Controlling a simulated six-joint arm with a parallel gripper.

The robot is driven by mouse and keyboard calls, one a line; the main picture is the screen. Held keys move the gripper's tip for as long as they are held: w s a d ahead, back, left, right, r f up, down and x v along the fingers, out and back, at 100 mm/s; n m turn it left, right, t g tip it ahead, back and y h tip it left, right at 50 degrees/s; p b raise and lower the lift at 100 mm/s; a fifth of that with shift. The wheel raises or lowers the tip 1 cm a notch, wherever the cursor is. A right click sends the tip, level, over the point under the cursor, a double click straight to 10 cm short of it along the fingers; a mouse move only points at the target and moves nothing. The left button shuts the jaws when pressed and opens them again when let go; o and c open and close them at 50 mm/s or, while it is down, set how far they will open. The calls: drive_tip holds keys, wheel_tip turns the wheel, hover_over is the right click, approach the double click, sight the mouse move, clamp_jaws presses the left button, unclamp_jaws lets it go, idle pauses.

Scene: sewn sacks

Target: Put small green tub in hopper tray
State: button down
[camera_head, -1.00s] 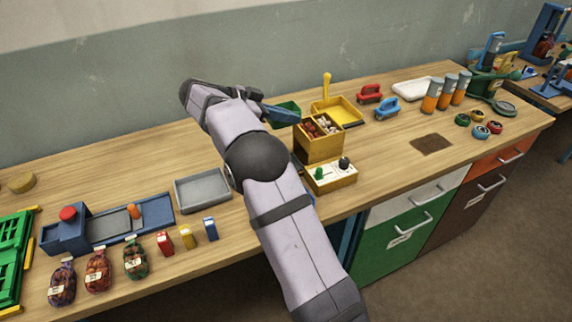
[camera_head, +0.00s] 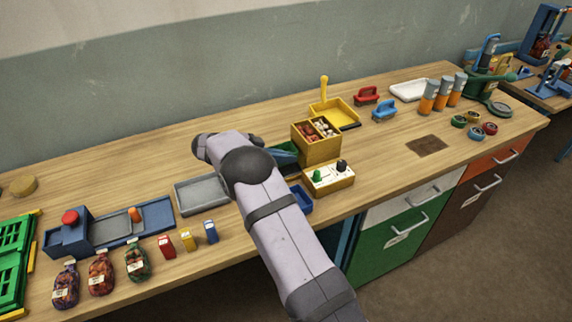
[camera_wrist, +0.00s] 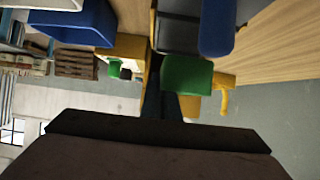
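The small green tub (camera_head: 284,158) is at my gripper (camera_head: 289,147), just left of the yellow two-part box and partly hidden by my arm. Its green side also shows in the wrist view (camera_wrist: 187,76), close beside a blue finger (camera_wrist: 217,28). My gripper looks shut on the tub, though the other finger is not clear. A shallow grey tray (camera_head: 202,193) stands empty to the left of my arm. No label shows which tray is the hopper tray.
The yellow box (camera_head: 318,152) holds small brown and white things. A control box (camera_head: 330,180) and a blue tub (camera_head: 301,199) stand in front.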

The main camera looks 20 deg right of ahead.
drive_tip(key=shift+f+p, duration=0.35)
drive_tip(key=shift+f, duration=1.3)
drive_tip(key=shift+f, duration=0.15)
drive_tip(key=c, duration=2)
unclamp_jaws()
drive_tip(key=shift+c, duration=0.2)
drive_tip(key=shift+a+r, duration=0.1)
drive_tip(key=shift+r, duration=0.1)
drive_tip(key=b+v, duration=0.3)
drive_tip(key=v, duration=0.8)
drive_tip(key=shift+a+r+b, duration=0.15)
drive_tip(key=shift+a+b, duration=0.15)
drive_tip(key=shift+a, duration=0.1)
